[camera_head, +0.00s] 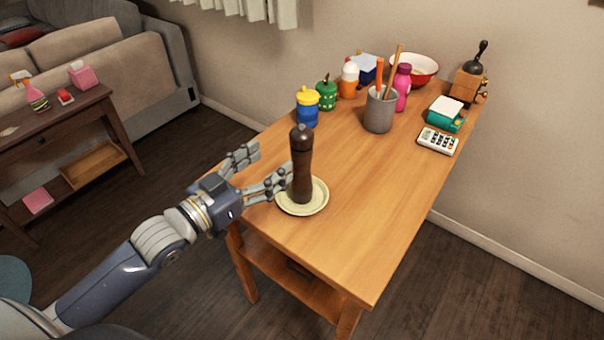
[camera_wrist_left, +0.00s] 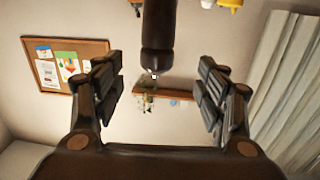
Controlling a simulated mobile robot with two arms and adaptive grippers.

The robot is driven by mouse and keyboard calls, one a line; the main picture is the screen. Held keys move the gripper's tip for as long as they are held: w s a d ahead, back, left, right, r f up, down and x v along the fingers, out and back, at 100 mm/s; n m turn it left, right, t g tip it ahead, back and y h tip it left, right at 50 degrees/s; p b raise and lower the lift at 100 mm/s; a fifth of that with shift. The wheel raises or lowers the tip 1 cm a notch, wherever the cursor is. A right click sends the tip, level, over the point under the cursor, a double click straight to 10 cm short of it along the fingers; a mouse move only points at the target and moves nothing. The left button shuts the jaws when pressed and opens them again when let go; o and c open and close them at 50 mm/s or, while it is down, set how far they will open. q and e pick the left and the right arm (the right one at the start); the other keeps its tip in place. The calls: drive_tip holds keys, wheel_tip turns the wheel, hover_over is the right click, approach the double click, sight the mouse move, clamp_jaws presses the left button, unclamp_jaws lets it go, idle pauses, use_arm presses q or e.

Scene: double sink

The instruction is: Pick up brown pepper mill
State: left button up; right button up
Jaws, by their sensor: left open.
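The brown pepper mill (camera_head: 302,168) stands upright on a small pale plate (camera_head: 316,207) near the front left edge of the wooden table. In the left wrist view the mill (camera_wrist_left: 158,30) hangs into the picture from the top, between the two fingers. My left gripper (camera_head: 262,168) is open and just left of the mill, its fingers pointing toward it. One finger appears close to the mill; I cannot tell whether it touches. The open fingers also show in the left wrist view (camera_wrist_left: 165,90), with nothing gripped. My right gripper is not in view.
A grey utensil cup (camera_head: 380,112), a blue and yellow container (camera_head: 307,108), a calculator (camera_head: 437,140) and a coffee grinder (camera_head: 467,84) stand toward the table's back. The table's front right (camera_head: 370,240) is clear. A side table (camera_head: 62,130) stands at left.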

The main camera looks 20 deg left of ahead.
sight(293, 147)
use_arm(q)
drive_tip(key=p+x, duration=0.1)
drive_tip(key=x, duration=0.4)
drive_tip(key=shift+w+d, duration=0.1)
drive_tip(key=shift+w, duration=0.05)
drive_tip(key=p+x, duration=0.1)
drive_tip(key=x, duration=0.3)
drive_tip(key=shift+w+d+f+p, duration=0.1)
drive_tip(key=shift+w+d+p, duration=0.15)
drive_tip(key=shift+p, duration=0.15)
drive_tip(key=shift+w+d+f, duration=0.15)
drive_tip(key=shift+w, duration=0.1)
drive_tip(key=shift+s, duration=0.1)
drive_tip(key=shift+c, duration=0.2)
clamp_jaws()
